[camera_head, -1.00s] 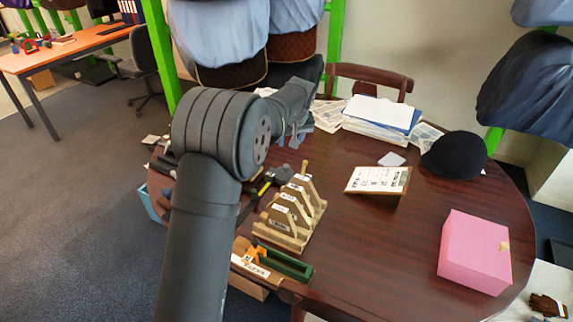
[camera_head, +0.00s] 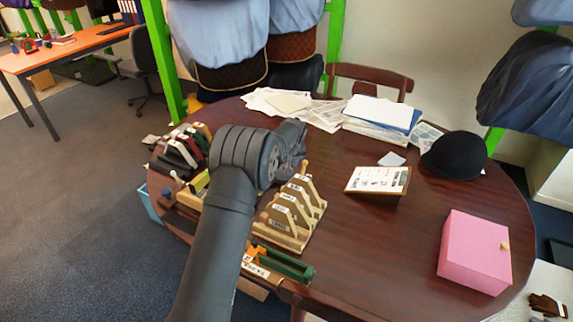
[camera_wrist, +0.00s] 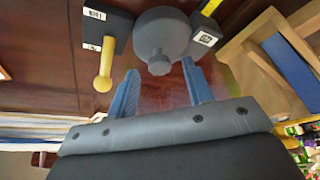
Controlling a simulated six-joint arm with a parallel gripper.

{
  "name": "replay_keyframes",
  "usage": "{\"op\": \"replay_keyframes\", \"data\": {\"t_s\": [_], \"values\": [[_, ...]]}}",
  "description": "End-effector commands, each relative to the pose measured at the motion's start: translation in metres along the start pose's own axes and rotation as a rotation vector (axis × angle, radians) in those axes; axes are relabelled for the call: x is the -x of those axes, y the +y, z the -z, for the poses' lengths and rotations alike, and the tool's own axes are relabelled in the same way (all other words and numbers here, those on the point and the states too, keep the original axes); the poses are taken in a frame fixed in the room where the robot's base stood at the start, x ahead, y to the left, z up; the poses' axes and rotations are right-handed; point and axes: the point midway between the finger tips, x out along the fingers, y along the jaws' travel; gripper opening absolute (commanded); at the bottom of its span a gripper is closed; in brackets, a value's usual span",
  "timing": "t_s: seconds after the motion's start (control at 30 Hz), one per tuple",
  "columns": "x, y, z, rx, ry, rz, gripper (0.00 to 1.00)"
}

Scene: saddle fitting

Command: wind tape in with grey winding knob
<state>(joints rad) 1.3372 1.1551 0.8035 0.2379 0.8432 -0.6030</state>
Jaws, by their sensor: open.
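In the wrist view, a round dark grey tape case (camera_wrist: 160,28) lies ahead of my gripper (camera_wrist: 162,88). The grey winding knob (camera_wrist: 159,64) sticks out from the case towards me, between the lines of my two blue fingers. The fingers are open, one to each side and just short of the knob, with nothing seen between them. A strip of yellow tape (camera_wrist: 210,7) shows beside the case, near a dark block with a white label (camera_wrist: 205,38). In the head view, my arm hides the tape case.
A dark block with a yellow knob (camera_wrist: 103,70) stands left of the case. A wooden frame (camera_wrist: 262,55) is at the right. In the head view, a wooden slotted rack (camera_head: 293,212), a card stand (camera_head: 378,180) and a pink box (camera_head: 474,252) stand on the table.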

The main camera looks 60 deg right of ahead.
Motion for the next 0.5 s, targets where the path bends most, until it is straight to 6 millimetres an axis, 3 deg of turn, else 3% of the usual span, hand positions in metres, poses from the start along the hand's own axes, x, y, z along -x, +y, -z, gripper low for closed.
{"op": "replay_keyframes", "data": {"t_s": [0.4,0.5], "values": [[-0.0083,0.0,0.0,0.0,0.0,0.0,0.47],[-0.0082,0.0,0.0,0.0,0.0,0.0,0.29]]}}
